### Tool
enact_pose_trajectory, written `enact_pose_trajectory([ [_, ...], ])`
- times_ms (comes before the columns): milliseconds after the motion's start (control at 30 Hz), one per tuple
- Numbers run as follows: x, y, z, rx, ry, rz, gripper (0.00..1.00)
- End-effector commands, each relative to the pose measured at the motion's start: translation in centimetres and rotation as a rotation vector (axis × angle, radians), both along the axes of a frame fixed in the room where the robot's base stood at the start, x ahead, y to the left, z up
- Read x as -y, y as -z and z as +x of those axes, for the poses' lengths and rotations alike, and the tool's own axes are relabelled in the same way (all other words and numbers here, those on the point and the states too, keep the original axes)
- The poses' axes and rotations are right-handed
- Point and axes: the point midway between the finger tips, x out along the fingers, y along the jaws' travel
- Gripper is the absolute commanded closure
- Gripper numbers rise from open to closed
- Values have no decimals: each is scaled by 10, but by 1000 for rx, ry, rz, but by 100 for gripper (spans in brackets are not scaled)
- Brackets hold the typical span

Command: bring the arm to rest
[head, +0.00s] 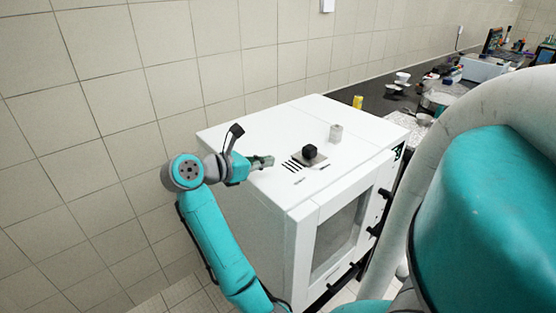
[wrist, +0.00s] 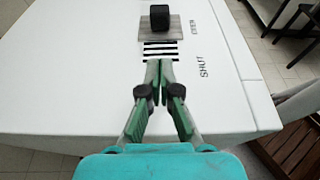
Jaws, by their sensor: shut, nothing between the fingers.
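My gripper (head: 264,161) is at the left side of the white cabinet's top in the head view, at the end of my teal arm. In the wrist view my gripper (wrist: 158,66) has its fingertips together with nothing between them. The fingers point toward black stripes and a black knob (wrist: 159,17) on a grey plate, with a gap between tips and knob. The knob also shows in the head view (head: 309,151). Whether the fingertips touch the cabinet top cannot be told.
The white cabinet (head: 259,128) has a windowed front door. A cluttered dark counter (head: 378,98) lies beyond; a tiled wall is behind.

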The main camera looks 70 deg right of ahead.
Motion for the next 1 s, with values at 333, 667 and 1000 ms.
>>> enact_pose_trajectory([
  [333,-10,-3,6,-1,0,0,100],
  [667,-9,-3,6,-1,0,0,100],
  [1000,-18,7,-5,-95,-13,-41,100],
])
